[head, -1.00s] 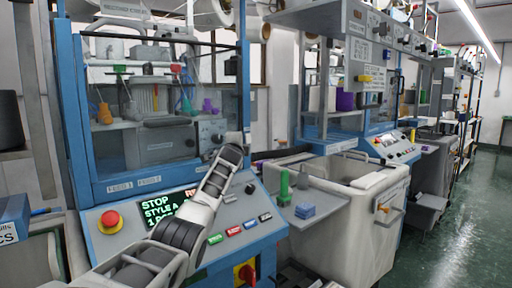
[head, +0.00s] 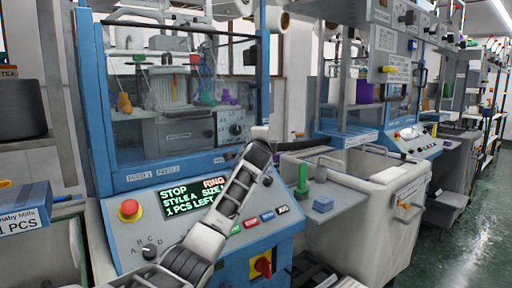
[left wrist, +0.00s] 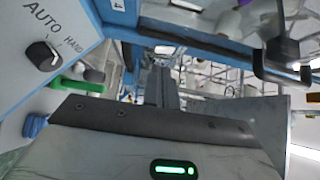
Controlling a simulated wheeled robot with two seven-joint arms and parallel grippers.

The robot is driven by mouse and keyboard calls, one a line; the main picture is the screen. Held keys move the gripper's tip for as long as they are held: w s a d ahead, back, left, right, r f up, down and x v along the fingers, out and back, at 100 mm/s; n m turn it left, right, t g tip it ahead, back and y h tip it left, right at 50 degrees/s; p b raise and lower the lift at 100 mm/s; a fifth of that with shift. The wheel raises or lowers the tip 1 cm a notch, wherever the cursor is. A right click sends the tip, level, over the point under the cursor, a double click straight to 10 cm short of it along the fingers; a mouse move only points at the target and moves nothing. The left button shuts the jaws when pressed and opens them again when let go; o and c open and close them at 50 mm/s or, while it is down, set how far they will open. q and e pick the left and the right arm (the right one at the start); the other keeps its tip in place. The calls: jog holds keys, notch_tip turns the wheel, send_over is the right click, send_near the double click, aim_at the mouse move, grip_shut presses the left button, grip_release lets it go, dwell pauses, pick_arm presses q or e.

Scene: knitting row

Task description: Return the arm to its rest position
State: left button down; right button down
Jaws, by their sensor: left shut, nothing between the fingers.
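My left arm (head: 240,195) comes in from the bottom of the head view and slants up to the right across the blue machine's control panel. Its far end is near the panel's upper right corner, and its gripper cannot be made out clearly there. In the left wrist view my left gripper (left wrist: 160,88) is shut and empty, pointing away from the dark wrist edge. My right arm and gripper are not in view.
The panel has a red button (head: 130,209), a display (head: 185,198) reading STOP and a red-yellow switch (head: 262,265). A grey bin (head: 375,195) stands right of it, with a green post (head: 302,181) and blue blocks (head: 323,204) on a shelf.

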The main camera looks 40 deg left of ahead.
pick_arm(q)
jog(key=v, duration=0.6)
jog(key=shift+s+b, duration=0.3)
jog(key=shift+b, duration=0.1)
jog(key=shift+d, duration=0.1)
